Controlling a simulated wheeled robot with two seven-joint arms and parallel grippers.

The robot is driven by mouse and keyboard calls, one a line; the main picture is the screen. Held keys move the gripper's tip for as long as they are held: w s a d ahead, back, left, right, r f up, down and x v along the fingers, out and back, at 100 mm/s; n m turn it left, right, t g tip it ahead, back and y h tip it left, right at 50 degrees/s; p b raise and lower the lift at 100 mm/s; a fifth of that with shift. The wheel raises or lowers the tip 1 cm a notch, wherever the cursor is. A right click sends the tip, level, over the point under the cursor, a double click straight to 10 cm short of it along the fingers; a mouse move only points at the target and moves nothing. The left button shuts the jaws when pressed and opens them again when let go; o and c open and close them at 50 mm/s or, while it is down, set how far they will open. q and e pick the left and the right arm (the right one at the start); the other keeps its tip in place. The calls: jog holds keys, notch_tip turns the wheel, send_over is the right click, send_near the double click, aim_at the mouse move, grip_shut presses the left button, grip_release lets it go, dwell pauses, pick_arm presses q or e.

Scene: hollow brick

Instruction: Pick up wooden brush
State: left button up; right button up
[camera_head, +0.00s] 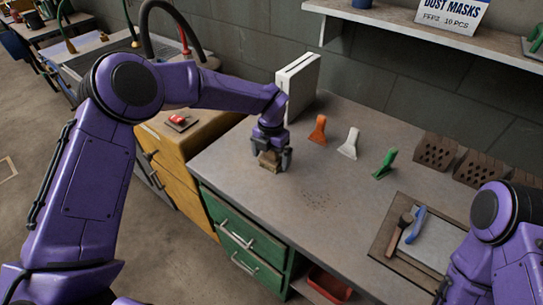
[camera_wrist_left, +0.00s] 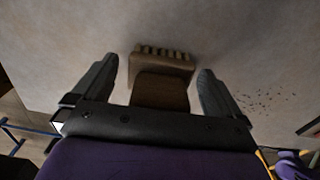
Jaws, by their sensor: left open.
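The wooden brush (camera_head: 268,162) is on the grey worktop near its left end, under my left gripper (camera_head: 271,157). In the left wrist view the brush (camera_wrist_left: 162,88) shows a brown wooden body with a row of pale bristles at its far end. The fingers of my left gripper (camera_wrist_left: 157,88) are open, one on each side of the brush, with gaps visible. The near end of the brush is hidden by the gripper body. My right arm shows at the lower right, but its gripper is out of view.
A white upright box (camera_head: 301,82) stands behind the left gripper. Orange (camera_head: 318,130), white (camera_head: 349,144) and green (camera_head: 384,163) scrapers stand to the right. A tray (camera_head: 383,239) holds a wooden-handled tool and a blue-handled one. Hollow bricks (camera_head: 436,151) are at the back right.

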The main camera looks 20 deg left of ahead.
pick_arm(q)
jog(key=shift+s+r, duration=0.1)
jog(key=shift+s, duration=0.05)
jog(key=shift+c, duration=1.2)
jog(key=c, duration=0.9)
notch_tip(320, 180, up, 2)
jog(key=shift+r+b, duration=0.25)
jog(key=shift+b, duration=0.15)
jog(key=s+d+r+b, duration=0.1)
jog(key=s+d+r, duration=0.1)
jog(key=s+r, duration=0.1)
jog(key=s+d+r+b, duration=0.2)
jog(key=s+r, duration=0.2)
jog(key=s, duration=0.1)
jog(key=s+d+r+b, duration=0.1)
jog(key=s+d+r, duration=0.2)
jog(key=s, duration=0.1)
jog(key=shift+r+b, duration=0.25)
jog(key=shift+b, duration=0.15)
